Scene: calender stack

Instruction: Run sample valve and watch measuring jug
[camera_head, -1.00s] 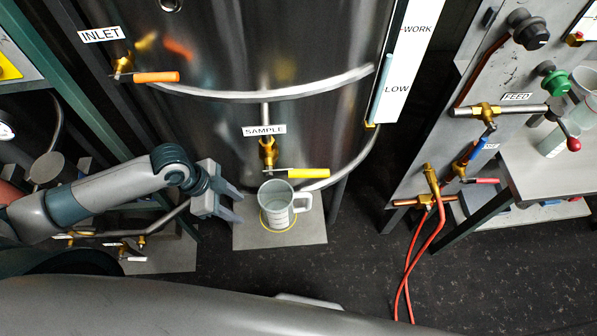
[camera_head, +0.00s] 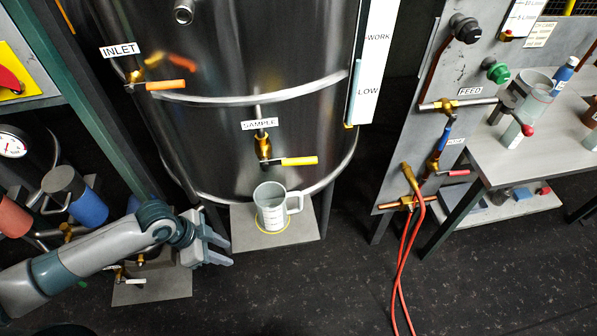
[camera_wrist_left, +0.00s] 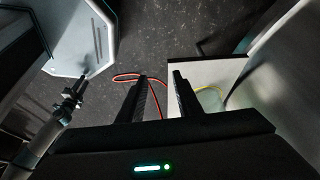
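The sample valve (camera_head: 264,147) is a brass fitting on the steel tank under a SAMPLE label. Its yellow lever (camera_head: 299,161) points right, roughly horizontal. The measuring jug (camera_head: 271,208), translucent grey with a handle on its right, stands upright below the valve on a grey plate (camera_head: 305,229) with a yellow ring. I cannot tell any liquid level in it. My left gripper (camera_head: 226,248) is left of the jug, apart from it, with its fingers apart and nothing between them. Its fingers also show apart in the left wrist view (camera_wrist_left: 161,88). My right gripper is not in view.
The tank (camera_head: 220,60) carries an orange inlet lever (camera_head: 165,85) and a level strip (camera_head: 374,60). A feed panel with red hoses (camera_head: 405,270) stands right, beside a bench (camera_head: 530,160) holding jars. The dark floor (camera_head: 310,295) in front is clear.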

